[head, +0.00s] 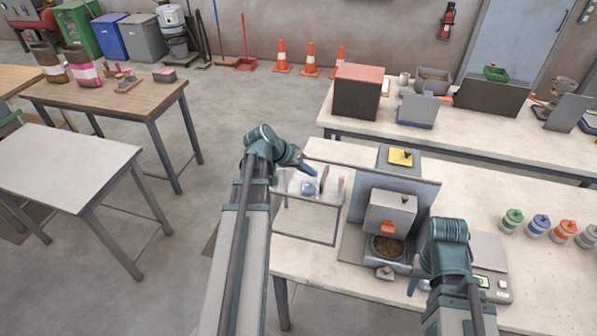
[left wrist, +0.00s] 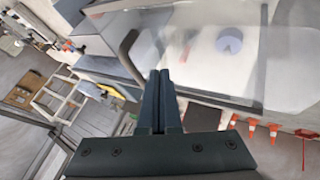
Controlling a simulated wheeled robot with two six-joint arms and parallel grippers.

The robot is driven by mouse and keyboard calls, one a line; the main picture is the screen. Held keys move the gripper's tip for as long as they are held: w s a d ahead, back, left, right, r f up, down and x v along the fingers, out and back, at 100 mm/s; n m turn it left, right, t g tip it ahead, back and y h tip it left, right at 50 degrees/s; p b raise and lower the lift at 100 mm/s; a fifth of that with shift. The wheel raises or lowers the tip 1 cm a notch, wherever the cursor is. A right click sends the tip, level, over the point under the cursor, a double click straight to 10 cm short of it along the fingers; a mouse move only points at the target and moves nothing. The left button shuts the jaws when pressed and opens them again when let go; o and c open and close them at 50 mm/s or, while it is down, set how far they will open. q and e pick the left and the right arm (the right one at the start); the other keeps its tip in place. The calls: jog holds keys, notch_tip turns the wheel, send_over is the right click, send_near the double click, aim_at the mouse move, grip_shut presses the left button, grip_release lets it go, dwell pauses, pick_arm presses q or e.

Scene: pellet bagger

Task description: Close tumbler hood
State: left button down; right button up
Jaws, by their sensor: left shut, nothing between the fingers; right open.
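The tumbler hood (head: 306,222) looks like a clear, see-through cover with thin edges at the left end of the near bench. A round bluish part (head: 309,187) shows through or behind it. In the left wrist view the clear hood (left wrist: 190,95) fills the upper middle, with a dark bar-like handle (left wrist: 128,48) at its left. My left gripper (head: 312,172) is shut and empty, close to the hood's upper part; I cannot tell whether it touches. Its fingers (left wrist: 161,76) point toward the clear panel. My right gripper (head: 413,286) is open beside the grey bagger, partly hidden by its arm.
A grey machine (head: 391,213) with an orange tab and a bowl of brown pellets (head: 387,247) stands right of the hood. A scale (head: 495,288) and several coloured jars (head: 538,225) are further right. Open floor (head: 170,255) lies left of the bench.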

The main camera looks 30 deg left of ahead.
pick_arm(q)
jog(key=shift+w+d+r, duration=0.1)
jog(key=shift+d+r, duration=0.1)
jog(key=shift+d, duration=0.4)
jog(key=shift+w+d, duration=0.1)
jog(key=w+d, duration=0.4)
jog(key=d, duration=1)
jog(key=w+d, duration=0.4)
jog(key=d, duration=1.1)
jog(key=shift+w+d, duration=0.15)
jog(key=shift+d, duration=0.05)
